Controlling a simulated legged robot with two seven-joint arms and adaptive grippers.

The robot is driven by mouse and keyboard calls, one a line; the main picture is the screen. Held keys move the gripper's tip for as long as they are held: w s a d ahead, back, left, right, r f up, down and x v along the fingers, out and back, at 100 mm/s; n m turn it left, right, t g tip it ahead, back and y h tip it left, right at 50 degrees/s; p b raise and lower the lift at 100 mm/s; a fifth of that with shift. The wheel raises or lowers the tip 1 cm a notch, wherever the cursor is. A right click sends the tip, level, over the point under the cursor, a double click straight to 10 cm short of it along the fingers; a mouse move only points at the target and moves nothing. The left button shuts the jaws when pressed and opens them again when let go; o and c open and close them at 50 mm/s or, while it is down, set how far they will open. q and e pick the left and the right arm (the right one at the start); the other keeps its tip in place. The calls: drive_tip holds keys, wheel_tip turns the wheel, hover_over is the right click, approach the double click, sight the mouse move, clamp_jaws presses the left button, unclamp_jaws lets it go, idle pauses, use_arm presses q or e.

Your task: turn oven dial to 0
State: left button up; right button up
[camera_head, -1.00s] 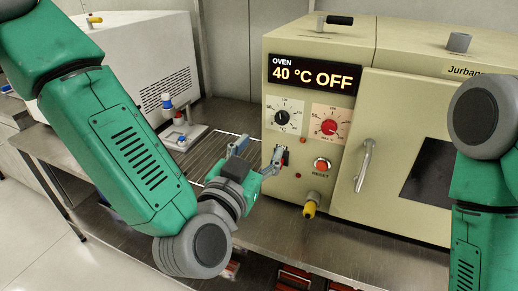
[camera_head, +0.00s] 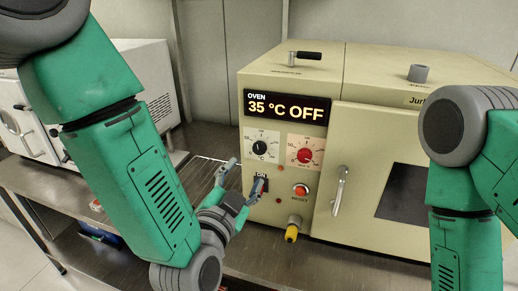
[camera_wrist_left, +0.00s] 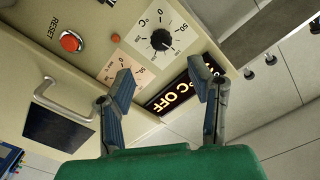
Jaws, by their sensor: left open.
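The beige oven (camera_head: 255,215) has a display (camera_head: 287,107) reading "OVEN 35 °C OFF". Below it is a black dial (camera_head: 259,148) on a white °C scale; its pointer setting is too small to read surely. In the left wrist view the black dial (camera_wrist_left: 161,40) shows just beyond and between the fingertips, apart from them. My left gripper (camera_head: 246,174) is open and empty, in front of the panel below the black dial; it also shows in the wrist view (camera_wrist_left: 162,82). One finger overlaps the switch area marked "ON". My right arm shows, but its gripper is out of view.
A red dial (camera_head: 305,155) sits right of the black one, with a red RESET button (camera_head: 300,190) below it. A door handle (camera_head: 340,190) and a yellow-tipped fitting (camera_head: 293,230) stick out nearby. A wire rack (camera_head: 205,172) lies on the steel bench left of the oven.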

sight(259, 151)
use_arm(q)
drive_tip(key=p+x, duration=0.1)
drive_tip(key=x, duration=0.9)
drive_tip(key=shift+s, duration=0.1)
drive_tip(key=shift+c, duration=0.5)
clamp_jaws()
